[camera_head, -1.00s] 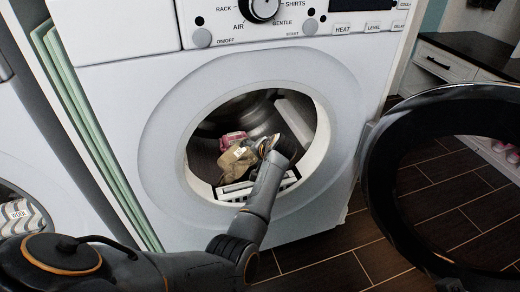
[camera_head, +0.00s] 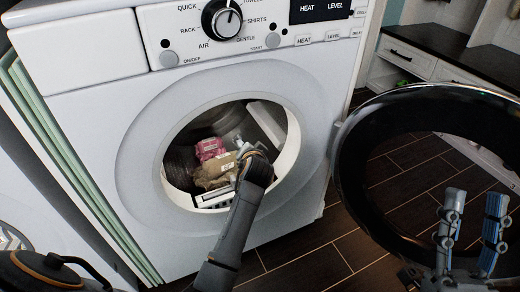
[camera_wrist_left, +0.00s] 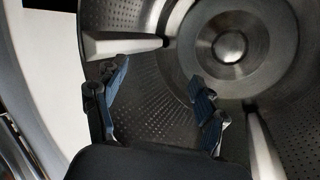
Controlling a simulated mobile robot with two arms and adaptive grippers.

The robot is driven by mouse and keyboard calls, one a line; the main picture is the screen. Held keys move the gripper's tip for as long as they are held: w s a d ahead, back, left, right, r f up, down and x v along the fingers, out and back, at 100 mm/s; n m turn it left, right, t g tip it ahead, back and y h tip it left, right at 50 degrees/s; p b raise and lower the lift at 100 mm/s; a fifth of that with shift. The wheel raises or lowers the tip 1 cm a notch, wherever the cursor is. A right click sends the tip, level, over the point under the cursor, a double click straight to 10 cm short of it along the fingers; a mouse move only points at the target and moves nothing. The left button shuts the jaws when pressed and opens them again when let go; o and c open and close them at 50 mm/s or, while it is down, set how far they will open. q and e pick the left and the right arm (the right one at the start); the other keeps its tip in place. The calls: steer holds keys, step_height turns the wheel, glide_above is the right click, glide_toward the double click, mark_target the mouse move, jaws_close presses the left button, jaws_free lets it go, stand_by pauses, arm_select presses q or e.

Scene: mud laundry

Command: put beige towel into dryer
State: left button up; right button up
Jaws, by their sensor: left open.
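A beige towel (camera_head: 214,172) lies crumpled inside the dryer drum, near the front left of the opening. The dryer (camera_head: 135,165) has its round door open to the right. My left arm reaches through the opening; its gripper (camera_head: 248,152) is right beside the towel in the head view. The left wrist view shows this gripper (camera_wrist_left: 160,105) with fingers apart and empty, facing the metal drum's back wall; no towel is visible there. My right gripper (camera_head: 470,225) is at the lower right, in front of the door, fingers apart and empty.
A pink cloth (camera_head: 209,148) lies behind the beige towel in the drum. The open dark door ring (camera_head: 345,165) takes up the right side. A counter with drawers (camera_head: 435,62) stands behind it. Dark floor is clear below the dryer.

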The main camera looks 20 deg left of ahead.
arm_select(q)
steer(key=s+d+r+m+t+h, duration=0.1)
steer(key=s+d+r+t+h, duration=0.3)
steer(key=d+r+t, duration=0.15)
steer(key=s+d+r+m+t+h, duration=0.1)
steer(key=s+d+r+t+h, duration=0.25)
steer(key=d+r, duration=0.35)
steer(key=s+d+r+t+h, duration=0.2)
steer(key=s+r+t+h, duration=0.1)
steer(key=s+r, duration=0.5)
steer(key=s+d+r+n+t+h, duration=0.1)
steer(key=s+d+r+t+h, duration=0.2)
steer(key=s+r, duration=0.5)
steer(key=s+t+h, duration=0.1)
steer(key=s, duration=0.3)
steer(key=shift+d, duration=0.1)
